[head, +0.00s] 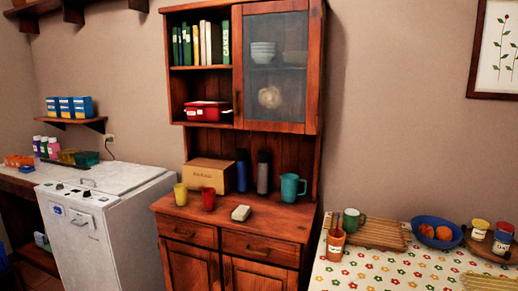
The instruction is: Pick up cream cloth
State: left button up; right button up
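A small cream item (241,213), which looks like a folded cloth, lies flat on the wooden counter of the hutch (275,223), near its front edge. It is small in the head view, so I cannot make out its folds. A red cup (208,199) stands to its left, and nothing covers it. Neither of my grippers is in view.
A yellow cup (180,194), a cardboard box (209,174), two dark bottles (242,176) and a teal mug (292,188) share the counter. A white appliance (88,230) stands left. A table with a flowered cloth (375,268) stands right.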

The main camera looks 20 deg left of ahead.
aim_at(242, 213)
jog(key=i+j+u, duration=0.1)
jog(key=i, duration=0.5)
jog(key=i+j, duration=0.15)
jog(key=i, duration=0.5)
jog(key=u, duration=0.05)
